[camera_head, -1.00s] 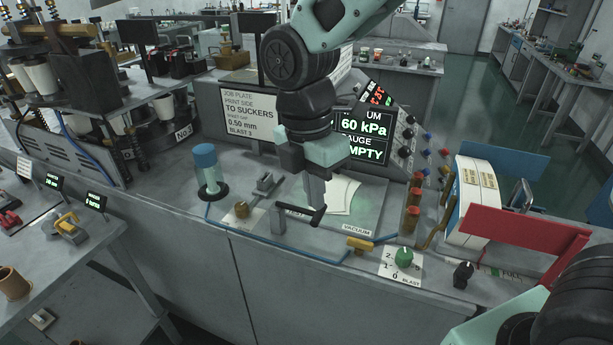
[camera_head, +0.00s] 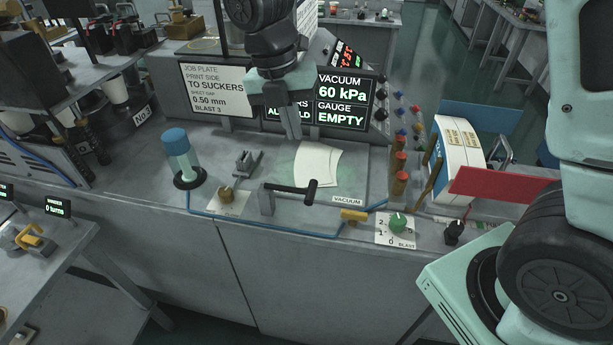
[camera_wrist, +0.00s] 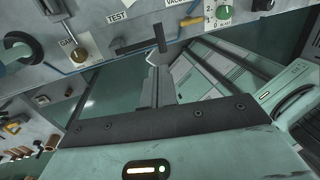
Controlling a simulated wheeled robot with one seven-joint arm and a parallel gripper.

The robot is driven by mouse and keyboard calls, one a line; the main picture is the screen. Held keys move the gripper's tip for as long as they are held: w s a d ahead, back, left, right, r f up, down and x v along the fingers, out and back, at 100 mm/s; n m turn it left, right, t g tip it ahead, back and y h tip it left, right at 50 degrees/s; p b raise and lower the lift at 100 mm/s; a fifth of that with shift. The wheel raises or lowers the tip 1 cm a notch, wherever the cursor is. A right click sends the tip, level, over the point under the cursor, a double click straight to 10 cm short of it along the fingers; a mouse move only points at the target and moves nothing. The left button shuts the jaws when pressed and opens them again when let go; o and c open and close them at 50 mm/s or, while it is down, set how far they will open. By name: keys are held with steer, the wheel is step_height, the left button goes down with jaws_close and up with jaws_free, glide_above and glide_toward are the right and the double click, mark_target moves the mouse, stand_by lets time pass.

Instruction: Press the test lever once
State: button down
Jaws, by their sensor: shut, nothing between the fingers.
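The test lever (camera_head: 290,187) is a black bar with a crosswise grip at its right end, on a small grey post at the front of the bench. In the wrist view the lever (camera_wrist: 138,45) lies just beyond the fingertips, beside a TEST label (camera_wrist: 117,17). My gripper (camera_head: 293,134) is shut and empty. In the head view it hangs above and behind the lever, apart from it, in front of the display. Its fingers (camera_wrist: 157,62) point toward the lever's grip in the wrist view; the exact gap cannot be told there.
White sheets (camera_head: 317,164) lie on the plate behind the lever. A blue-capped cylinder (camera_head: 177,155) and a brass knob (camera_head: 227,194) stand left. A yellow handle (camera_head: 353,215), green blast knob (camera_head: 397,222) and red-topped posts (camera_head: 399,165) stand right. The display (camera_head: 341,104) reads 60 kPa and EMPTY.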

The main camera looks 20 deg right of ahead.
mark_target(311, 189)
steer(key=f+p, duration=0.1)
steer(key=f, duration=0.3)
steer(key=s+d+f+p, duration=0.1)
steer(key=f, duration=0.3)
steer(key=d+f+p, duration=0.1)
steer(key=f+p, duration=0.1)
steer(key=f, duration=0.3)
steer(key=shift+s, duration=0.25)
steer(key=f+b, duration=0.1)
steer(key=t+y+b, duration=0.1)
steer(key=f+y+b, duration=0.1)
steer(key=shift+s+d+f, duration=0.25)
steer(key=shift+d+f, duration=0.1)
steer(key=shift+d, duration=0.05)
steer(key=shift+f+b, duration=0.5)
steer(key=shift+f, duration=0.45)
steer(key=shift+s+f, duration=0.2)
